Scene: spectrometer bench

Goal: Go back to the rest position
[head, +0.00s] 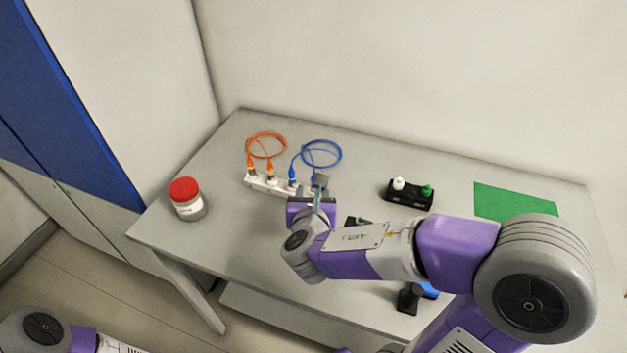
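My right arm reaches in from the right over the table (235,240). My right gripper (319,188) is at the right end of a white strip (257,183) of sockets, by the right end of a blue cable (338,148). I cannot tell whether it touches that end or whether its fingers are open or shut. The blue cable's left end stands in the strip; its right end is largely hidden behind the gripper. An orange cable (268,134) has both ends in the strip's left part. Only a link of my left arm shows at the bottom left; its gripper is out of view.
A red-lidded jar (187,199) stands at the table's left edge. A black holder (406,197) with a white and a green cap stands right of centre, near a green mat (513,204). A dark and blue object (410,297) is partly hidden below my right arm. Walls stand behind.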

